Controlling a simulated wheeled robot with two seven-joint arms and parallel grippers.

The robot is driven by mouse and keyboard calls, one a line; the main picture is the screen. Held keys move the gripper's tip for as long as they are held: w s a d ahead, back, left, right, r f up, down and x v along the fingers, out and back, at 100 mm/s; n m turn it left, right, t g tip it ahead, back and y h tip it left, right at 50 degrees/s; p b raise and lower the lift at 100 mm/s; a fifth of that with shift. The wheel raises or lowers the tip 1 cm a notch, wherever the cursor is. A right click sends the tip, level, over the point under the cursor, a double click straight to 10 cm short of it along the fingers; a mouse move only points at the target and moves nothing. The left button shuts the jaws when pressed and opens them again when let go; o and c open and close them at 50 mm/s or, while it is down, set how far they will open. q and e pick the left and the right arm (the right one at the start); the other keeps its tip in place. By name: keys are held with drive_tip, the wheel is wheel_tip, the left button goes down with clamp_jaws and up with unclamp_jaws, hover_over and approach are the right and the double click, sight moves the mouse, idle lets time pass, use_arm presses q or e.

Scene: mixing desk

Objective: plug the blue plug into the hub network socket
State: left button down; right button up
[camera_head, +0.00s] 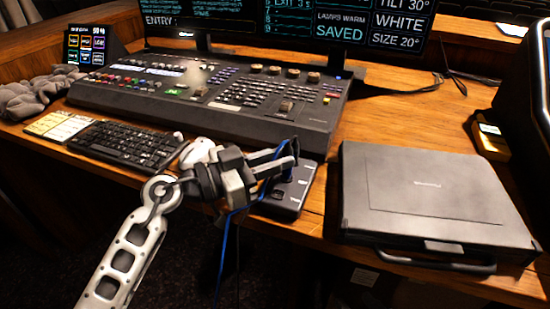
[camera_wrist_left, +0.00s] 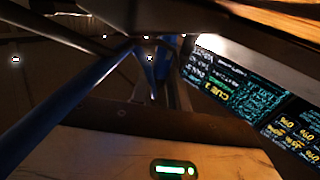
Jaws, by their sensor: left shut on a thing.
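My left gripper (camera_head: 284,158) is shut on the blue plug, above the small dark hub box (camera_head: 293,192) at the desk's front edge. The plug is mostly hidden between the fingers; only a little blue shows there. Its blue cable (camera_head: 224,252) hangs from the gripper past the desk edge. The blue cable also crosses the left side of the left wrist view (camera_wrist_left: 62,96). The hub's network socket cannot be made out, and I cannot tell whether the plug touches the hub. My right gripper is not in view.
The mixing console (camera_head: 215,98) stands behind the hub, below the monitors. A keyboard (camera_head: 125,143) lies to the left. A closed rugged laptop (camera_head: 425,190) lies to the right of the hub. In the left wrist view a green lit indicator (camera_wrist_left: 174,170) shows at the bottom.

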use_arm(q)
drive_tip(key=shift+p, duration=0.6)
drive_tip(key=shift+f, duration=0.55)
drive_tip(key=c, duration=1.3)
unclamp_jaws()
drive_tip(key=shift+o, duration=0.2)
